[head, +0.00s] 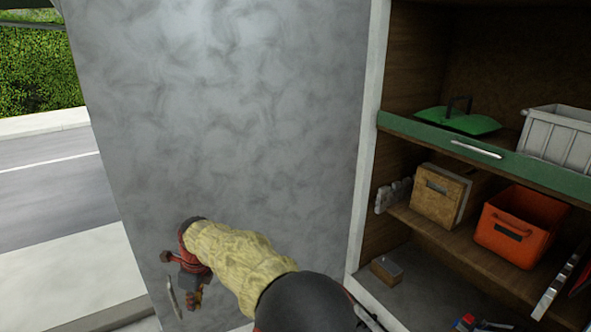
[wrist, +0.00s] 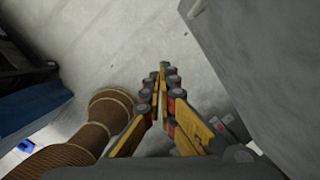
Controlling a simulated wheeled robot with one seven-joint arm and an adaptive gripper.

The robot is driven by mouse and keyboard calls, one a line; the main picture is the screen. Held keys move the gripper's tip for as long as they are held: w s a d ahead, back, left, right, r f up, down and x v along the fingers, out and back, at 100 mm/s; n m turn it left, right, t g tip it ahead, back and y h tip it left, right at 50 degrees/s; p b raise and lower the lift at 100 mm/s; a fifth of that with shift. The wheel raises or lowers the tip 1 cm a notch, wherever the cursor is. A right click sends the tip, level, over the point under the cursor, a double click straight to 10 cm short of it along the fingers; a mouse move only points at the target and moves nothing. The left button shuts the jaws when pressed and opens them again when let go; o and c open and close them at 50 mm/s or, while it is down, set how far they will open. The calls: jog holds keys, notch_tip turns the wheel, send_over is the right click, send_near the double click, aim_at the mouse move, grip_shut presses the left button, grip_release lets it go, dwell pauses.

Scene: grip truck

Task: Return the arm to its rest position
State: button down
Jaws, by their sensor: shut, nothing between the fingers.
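My gripper (wrist: 162,95) shows in the middle of the wrist view, with its two yellow and black fingers together at the tips. Nothing is between them, and pale ground lies beyond. In the head view my arm, in a tan sleeve, reaches forward and left from the bottom. Its wrist end is in front of the grey panel (head: 220,110); I cannot tell whether it touches it. The gripper fingers are hard to make out there.
Shelves stand at the right, with an orange bin (head: 520,225), a wooden box (head: 440,195), a light grey crate (head: 560,135) and a green lid (head: 455,121). A small block (head: 386,270) lies on the lower floor. Road (head: 50,185) and hedge (head: 40,70) are at the left.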

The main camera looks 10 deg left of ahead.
jog(key=s+d+f+n+t+h+b, duration=0.1)
jog(key=s+d+f+n+b, duration=0.2)
jog(key=d, duration=1.5)
jog(key=s+d+f+n+t+h+b, duration=0.1)
jog(key=s+d+f+n+t+b, duration=0.1)
jog(key=s+d+n+b, duration=0.7)
jog(key=s+d+f+n+t+b, duration=0.2)
jog(key=s+d+b, duration=1.1)
jog(key=d, duration=1.4)
jog(key=f+n+b, duration=0.1)
jog(key=f+n, duration=0.1)
jog(key=n, duration=0.2)
jog(key=shift+h, duration=0.4)
